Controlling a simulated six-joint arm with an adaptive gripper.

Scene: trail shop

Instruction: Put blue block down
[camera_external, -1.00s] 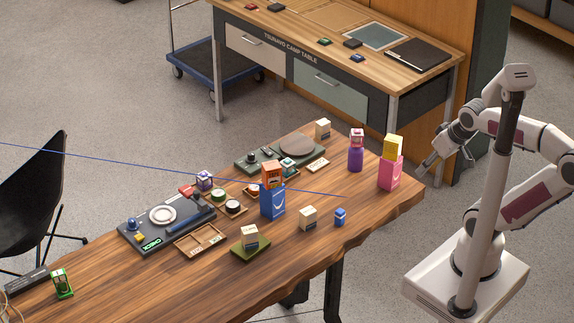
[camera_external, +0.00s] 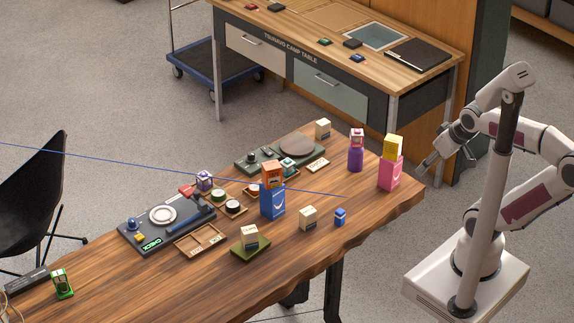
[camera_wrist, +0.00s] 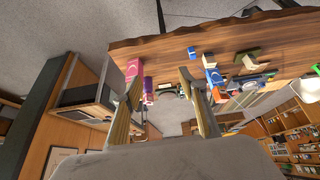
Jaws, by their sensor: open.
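The small blue block (camera_external: 340,217) rests on the wooden table (camera_external: 300,255) near its front right edge. It also shows in the wrist view as a small blue block (camera_wrist: 192,52) on the tabletop. My gripper (camera_external: 428,163) is off the right end of the table, apart from the block. In the wrist view its two fingers (camera_wrist: 158,88) are spread apart, with nothing held between them.
A white block (camera_external: 308,218) stands left of the blue block. Bare wood lies around the blue block.

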